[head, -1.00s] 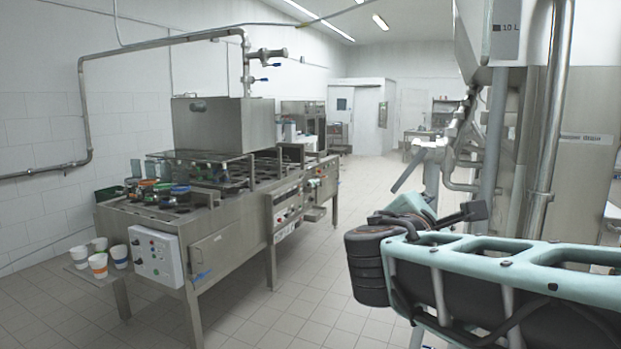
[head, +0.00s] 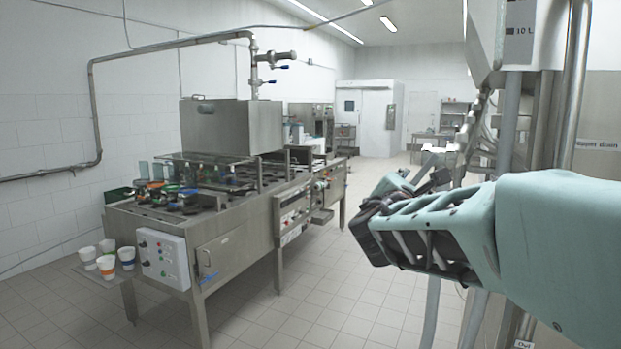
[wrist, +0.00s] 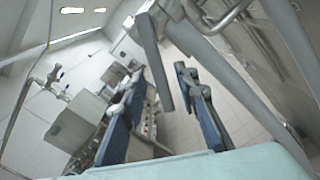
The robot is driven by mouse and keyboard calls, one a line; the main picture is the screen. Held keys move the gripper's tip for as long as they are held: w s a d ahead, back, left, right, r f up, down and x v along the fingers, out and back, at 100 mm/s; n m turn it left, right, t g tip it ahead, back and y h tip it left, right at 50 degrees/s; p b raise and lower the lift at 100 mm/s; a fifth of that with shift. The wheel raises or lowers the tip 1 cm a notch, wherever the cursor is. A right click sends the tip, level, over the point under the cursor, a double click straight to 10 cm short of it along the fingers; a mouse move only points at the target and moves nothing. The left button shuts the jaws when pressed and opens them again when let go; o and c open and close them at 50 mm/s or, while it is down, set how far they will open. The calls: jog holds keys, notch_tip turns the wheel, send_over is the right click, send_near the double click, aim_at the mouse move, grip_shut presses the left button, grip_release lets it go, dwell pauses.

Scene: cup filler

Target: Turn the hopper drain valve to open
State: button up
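A long flat grey lever (wrist: 155,70), which looks like the drain valve's handle, hangs from steel pipework in the wrist view. In that view it appears between my two blue-padded fingers, near their tips. I cannot tell whether it is between them or beyond them, and no contact is clear. My gripper (wrist: 158,76) is open. The steel hopper (head: 484,35) is at the upper right.
A partly cut-off hopper drain label (head: 598,143) is on the right. Vertical pipes (head: 572,90) run close to my arm. A steel filling machine (head: 240,235) stands left, with several cups (head: 106,267) on a low shelf. The tiled floor (head: 325,300) between is clear.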

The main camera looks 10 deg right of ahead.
jog(key=shift+w+d+f, duration=0.15)
jog(key=shift+w+d, duration=0.2)
jog(key=shift+w, duration=0.1)
grip_shut()
